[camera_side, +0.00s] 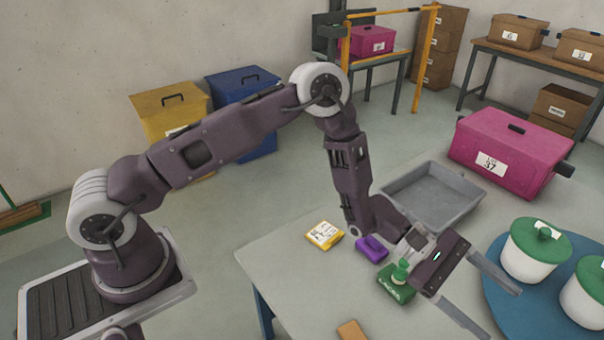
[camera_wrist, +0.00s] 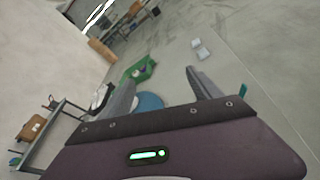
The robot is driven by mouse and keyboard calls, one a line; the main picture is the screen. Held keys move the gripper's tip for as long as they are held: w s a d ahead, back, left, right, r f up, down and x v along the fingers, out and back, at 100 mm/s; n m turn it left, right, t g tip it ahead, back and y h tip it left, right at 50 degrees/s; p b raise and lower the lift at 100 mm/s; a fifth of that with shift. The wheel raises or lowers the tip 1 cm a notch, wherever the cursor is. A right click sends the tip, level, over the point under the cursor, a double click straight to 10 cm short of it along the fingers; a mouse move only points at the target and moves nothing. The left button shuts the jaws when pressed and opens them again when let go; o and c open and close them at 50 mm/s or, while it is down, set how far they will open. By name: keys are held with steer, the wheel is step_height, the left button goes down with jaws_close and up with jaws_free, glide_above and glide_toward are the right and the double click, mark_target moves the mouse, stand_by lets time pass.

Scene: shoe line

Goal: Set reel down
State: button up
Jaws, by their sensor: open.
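My gripper (camera_side: 503,315) is open, with its two grey fingers spread and pointing to the lower right above the grey table (camera_side: 300,285). I see nothing held between the fingers. In the wrist view the open fingers (camera_wrist: 158,84) also show no held thing. I cannot make out a reel for certain in either view. A green item with a pale green top (camera_side: 396,284) and a purple item (camera_side: 371,249) stand on the table, close to my wrist and partly hidden by it. In the wrist view a green shape (camera_wrist: 140,70) lies beyond the fingers.
A yellow labelled pack (camera_side: 324,235) and an orange-brown block (camera_side: 352,331) lie on the table. A grey tray (camera_side: 432,194) is at the back. A magenta box (camera_side: 512,153) stands behind right. Green-lidded white pots (camera_side: 541,250) stand on a blue disc (camera_side: 517,318) at right.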

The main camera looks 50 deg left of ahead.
steer(key=s+a+r+m+g+y, duration=0.2)
steer(key=s+a+r+m, duration=0.2)
steer(key=s+r+m, duration=0.45)
steer(key=s+a+r+m+g+y, duration=0.25)
steer(key=s+a+r, duration=0.2)
steer(key=r, duration=0.65)
steer(key=s+a+m+t+y, duration=0.2)
steer(key=s+a+y, duration=0.3)
steer(key=s+a, duration=0.3)
steer(key=s+a+r+m+t+y, duration=0.1)
steer(key=s+a+t+y, duration=0.4)
steer(key=a, duration=1.1)
steer(key=s+m, duration=0.1)
steer(key=s, duration=0.2)
steer(key=shift+r+y, duration=0.15)
steer(key=shift+y, duration=0.2)
